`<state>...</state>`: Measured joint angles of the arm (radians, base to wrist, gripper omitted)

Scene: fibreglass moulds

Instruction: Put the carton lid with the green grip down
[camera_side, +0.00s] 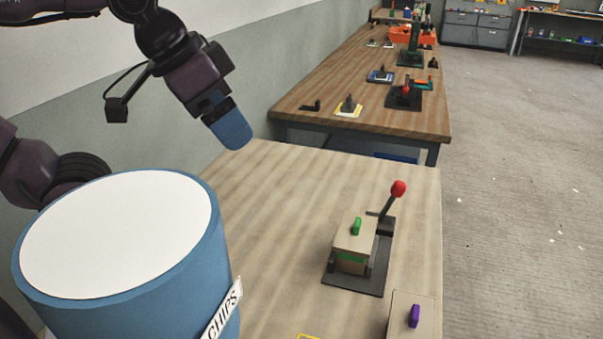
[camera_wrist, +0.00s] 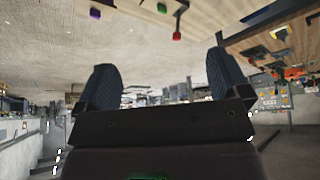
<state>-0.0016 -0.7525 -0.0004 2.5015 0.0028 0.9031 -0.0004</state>
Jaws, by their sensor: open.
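The tan carton lid (camera_side: 345,240) with its green grip (camera_side: 357,226) rests on a small block with a green band, which stands on a black base plate (camera_side: 372,277). The green grip also shows at the top edge of the wrist view (camera_wrist: 162,8). My gripper (camera_side: 230,132) is up in the air to the left of and behind the lid, well apart from it. In the wrist view my gripper (camera_wrist: 162,80) has its two blue fingers wide apart with nothing between them.
A lever with a red knob (camera_side: 398,188) rises behind the lid. A tan piece with a purple grip (camera_side: 414,315) is at the front right. A large blue drum (camera_side: 120,306) labelled CHIPS fills the left front. The bench's middle (camera_side: 270,225) is clear.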

